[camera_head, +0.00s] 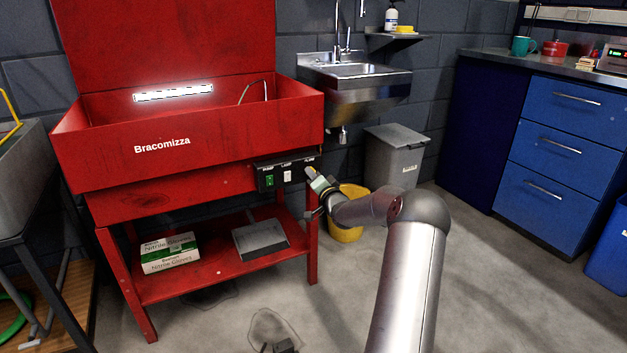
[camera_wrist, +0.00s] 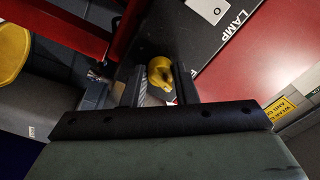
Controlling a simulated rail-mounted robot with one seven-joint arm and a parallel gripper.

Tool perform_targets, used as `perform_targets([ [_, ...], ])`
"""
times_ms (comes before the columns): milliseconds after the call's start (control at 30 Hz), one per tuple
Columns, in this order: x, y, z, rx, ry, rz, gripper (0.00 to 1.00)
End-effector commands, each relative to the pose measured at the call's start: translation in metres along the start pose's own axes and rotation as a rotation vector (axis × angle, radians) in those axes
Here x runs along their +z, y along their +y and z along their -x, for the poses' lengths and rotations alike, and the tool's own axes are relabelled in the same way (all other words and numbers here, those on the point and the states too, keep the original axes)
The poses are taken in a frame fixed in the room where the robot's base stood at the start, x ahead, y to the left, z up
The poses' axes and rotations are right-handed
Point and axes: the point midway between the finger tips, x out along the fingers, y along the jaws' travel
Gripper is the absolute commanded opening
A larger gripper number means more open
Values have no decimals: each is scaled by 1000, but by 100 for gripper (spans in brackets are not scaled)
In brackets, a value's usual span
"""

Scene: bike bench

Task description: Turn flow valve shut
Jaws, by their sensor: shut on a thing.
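The flow valve is a yellow knob (camera_wrist: 159,72) on the black control panel (camera_head: 278,187), at the front right of the red parts washer. In the wrist view it sits between the two dark fingers of my gripper (camera_wrist: 161,82), which is shut on it. In the head view my gripper (camera_head: 314,178) is at the panel's right end, and a bit of the yellow knob (camera_head: 309,171) shows at its tip. The knob's turn angle cannot be read clearly, as fingers cover part of it.
The red parts washer (camera_head: 215,183) stands over a lower shelf with a glove box (camera_head: 170,254). A green switch (camera_head: 269,182) and a white switch (camera_head: 287,176) are left of the knob. A yellow bucket (camera_head: 347,230) stands behind my wrist, and a grey bin (camera_head: 395,155) beyond.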

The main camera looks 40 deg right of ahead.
Motion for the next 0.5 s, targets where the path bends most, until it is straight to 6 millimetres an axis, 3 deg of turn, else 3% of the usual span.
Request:
perform_targets([
  [500, -2, 1, 0, -27, -16, 334, 3],
])
